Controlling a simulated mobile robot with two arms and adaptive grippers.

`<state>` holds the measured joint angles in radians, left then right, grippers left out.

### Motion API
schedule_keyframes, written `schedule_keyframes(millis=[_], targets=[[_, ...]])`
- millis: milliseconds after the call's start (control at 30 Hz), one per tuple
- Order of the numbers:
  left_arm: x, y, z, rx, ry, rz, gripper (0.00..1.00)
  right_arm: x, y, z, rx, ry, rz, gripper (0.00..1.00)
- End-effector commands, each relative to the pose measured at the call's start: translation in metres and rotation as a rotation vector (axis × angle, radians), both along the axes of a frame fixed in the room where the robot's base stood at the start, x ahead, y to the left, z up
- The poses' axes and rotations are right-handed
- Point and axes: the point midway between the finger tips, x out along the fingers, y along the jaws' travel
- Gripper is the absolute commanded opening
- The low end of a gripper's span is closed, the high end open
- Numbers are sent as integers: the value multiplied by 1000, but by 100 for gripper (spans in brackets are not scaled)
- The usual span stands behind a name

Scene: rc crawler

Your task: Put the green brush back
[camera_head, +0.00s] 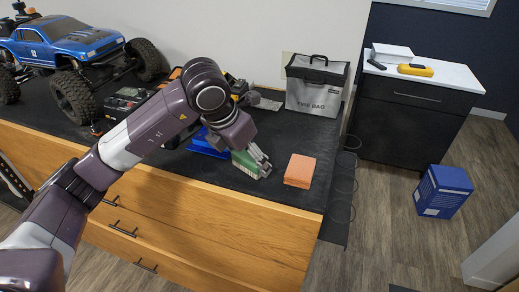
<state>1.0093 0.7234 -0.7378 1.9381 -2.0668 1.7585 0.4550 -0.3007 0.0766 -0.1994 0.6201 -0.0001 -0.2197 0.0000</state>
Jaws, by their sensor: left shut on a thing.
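The green brush (243,164) shows only partly, at the front of the black mat on the wooden bench. My left gripper (260,162) reaches down over it and is shut on it. The fingers and wrist hide part of the brush, and I cannot tell whether it touches the mat. My right gripper is out of view.
A blue item (206,146) lies just left of the brush, and an orange block (300,170) to its right. A grey fire bag (317,87) stands behind. A blue RC crawler (65,40) and a black charger (124,102) are at left.

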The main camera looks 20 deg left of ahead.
Motion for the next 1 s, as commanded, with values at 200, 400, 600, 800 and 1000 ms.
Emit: schedule_keyframes(millis=[200,400,600,800,1000], targets=[[23,-10,3,-3,2,1,38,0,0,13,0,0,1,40],[37,-15,-9,1,5,0,38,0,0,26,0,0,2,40],[38,-15,-16,0,0,-1,38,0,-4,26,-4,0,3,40],[38,-15,-18,0,0,-1,38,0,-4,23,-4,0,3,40],[38,-15,-18,0,0,-1,79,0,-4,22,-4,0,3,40]])
